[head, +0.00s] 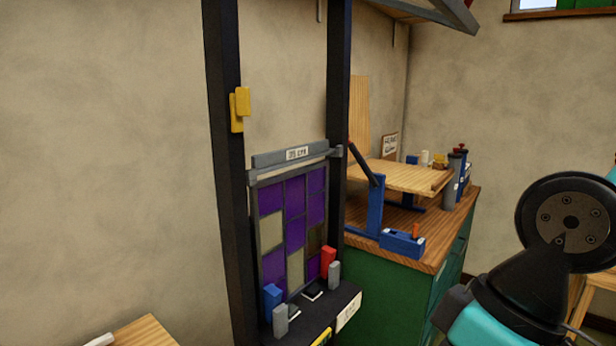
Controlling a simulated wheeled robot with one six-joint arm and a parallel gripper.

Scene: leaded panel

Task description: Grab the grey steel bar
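A leaded panel (296,226) with purple and greyish-beige panes stands upright between two dark posts. A grey bar (262,178) runs across the panel's top edge and reaches to the right post. Just above it is a grey header piece (266,160) with a white label. I cannot tell for sure which of these is the steel bar. My arm shows at the lower right, well apart from the panel. My gripper's fingers are not in view.
Grey, blue and red blocks stand on a dark ledge (318,318) below the panel. Yellow pieces (241,103) sit on the left post (226,190). A green workbench (390,300) with a wooden top, a blue tool and bottles stands right of the panel.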

